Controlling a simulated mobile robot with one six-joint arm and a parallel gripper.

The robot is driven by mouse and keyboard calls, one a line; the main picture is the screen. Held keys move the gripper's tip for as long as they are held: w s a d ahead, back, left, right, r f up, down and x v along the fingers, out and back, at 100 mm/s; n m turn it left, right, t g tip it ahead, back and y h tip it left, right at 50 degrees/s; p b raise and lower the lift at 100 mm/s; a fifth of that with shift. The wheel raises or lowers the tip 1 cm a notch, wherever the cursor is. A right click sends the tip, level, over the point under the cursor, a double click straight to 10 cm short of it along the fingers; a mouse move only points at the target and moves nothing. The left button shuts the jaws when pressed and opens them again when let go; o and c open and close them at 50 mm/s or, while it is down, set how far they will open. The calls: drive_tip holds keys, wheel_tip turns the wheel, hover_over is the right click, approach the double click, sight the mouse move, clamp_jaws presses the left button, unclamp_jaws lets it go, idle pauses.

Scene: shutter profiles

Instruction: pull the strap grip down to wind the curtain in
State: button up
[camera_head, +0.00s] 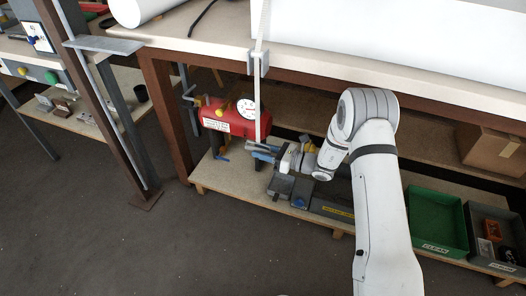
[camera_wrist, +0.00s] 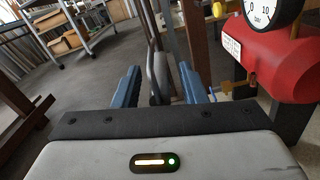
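A pale strap (camera_head: 258,105) hangs from a light grey guide (camera_head: 257,63) at the bench's front edge. Its lower end meets my gripper (camera_head: 262,152), which hides the strap grip in the head view. In the wrist view a grey rounded piece (camera_wrist: 161,76), which looks like the strap grip, shows between the two blue fingers of my gripper (camera_wrist: 160,84). The fingers are apart, with a visible gap on both sides of the piece. I cannot tell how deep it sits between them. The curtain is not clearly identifiable.
A red tank (camera_head: 225,119) with a round gauge (camera_head: 246,108) stands close beside my gripper; the tank also fills the right of the wrist view (camera_wrist: 270,60). A green bin (camera_head: 437,219) and a cardboard box (camera_head: 495,150) are at right. The floor in front is clear.

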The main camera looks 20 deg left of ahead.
drive_tip(key=d+p, duration=0.1)
drive_tip(key=d, duration=0.6)
drive_tip(key=shift+s+d+p, duration=0.35)
drive_tip(key=shift+d+p, duration=0.05)
drive_tip(key=s+d+r+n+g+h+p, duration=0.2)
drive_tip(key=s+r+n+p, duration=0.15)
drive_tip(key=r, duration=0.45)
drive_tip(key=s+d+r+n+g+h+p, duration=0.1)
drive_tip(key=s+d+r+n+h+p, duration=0.2)
drive_tip(key=r, duration=0.6)
drive_tip(key=s+d+r+n+g+h+p, duration=0.1)
drive_tip(key=s+r+n+g+p, duration=0.1)
drive_tip(key=s+r+n+p, duration=0.45)
drive_tip(key=s+d+r+n+t+h+p, duration=0.3)
drive_tip(key=s+d+r+h+p, duration=0.3)
drive_tip(key=d+r, duration=0.4)
drive_tip(key=s+d+r+n+t+h+p, duration=0.3)
drive_tip(key=s+d+r+n+h+p, duration=0.2)
drive_tip(key=d+r, duration=0.5)
drive_tip(key=s+r+h+p, duration=0.1)
drive_tip(key=s+r+p, duration=0.1)
drive_tip(key=r, duration=0.3)
drive_tip(key=shift+s+d, duration=0.2)
drive_tip(key=shift+s, duration=0.4)
